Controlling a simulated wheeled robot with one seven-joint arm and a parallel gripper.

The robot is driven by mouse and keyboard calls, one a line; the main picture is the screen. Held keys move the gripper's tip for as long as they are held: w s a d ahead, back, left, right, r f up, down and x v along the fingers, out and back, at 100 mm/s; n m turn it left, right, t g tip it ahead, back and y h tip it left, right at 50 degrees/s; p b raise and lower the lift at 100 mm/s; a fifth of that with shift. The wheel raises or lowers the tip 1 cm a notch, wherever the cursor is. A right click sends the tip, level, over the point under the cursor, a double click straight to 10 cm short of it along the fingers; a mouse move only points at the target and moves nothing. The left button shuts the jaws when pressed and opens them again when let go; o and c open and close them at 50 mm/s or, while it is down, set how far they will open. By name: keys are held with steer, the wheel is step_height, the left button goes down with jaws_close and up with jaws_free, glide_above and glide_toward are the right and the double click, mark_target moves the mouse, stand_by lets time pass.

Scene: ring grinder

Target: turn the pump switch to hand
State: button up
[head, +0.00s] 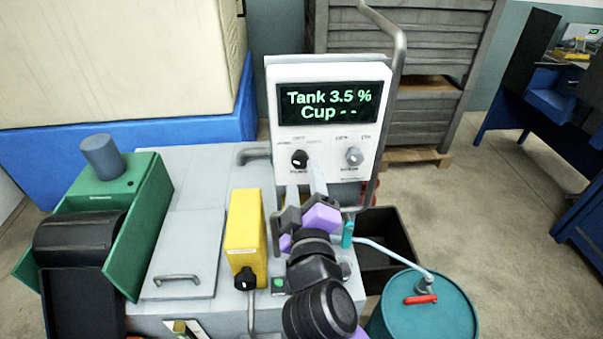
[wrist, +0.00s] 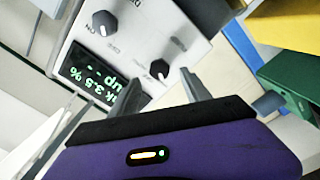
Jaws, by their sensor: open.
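The pump switch is a black knob (head: 299,158) on the lower left of the white control panel (head: 330,80). Small labels surround it, too blurred to read surely, and I cannot tell which one it points at. In the wrist view the panel appears turned over, with the pump switch (wrist: 160,70) at right. My gripper (head: 305,177) is open and empty, just below and in front of the switch.
A grey knob (head: 353,157) sits right of the switch. The display (head: 328,104) above reads Tank 3.5 %, Cup blank. A bent pipe (head: 398,60) runs by the panel's right side. A yellow box (head: 244,235) stands left of my arm, a teal drum (head: 430,310) at right.

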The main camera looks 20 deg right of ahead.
steer(key=v, duration=0.3)
stand_by(0.5)
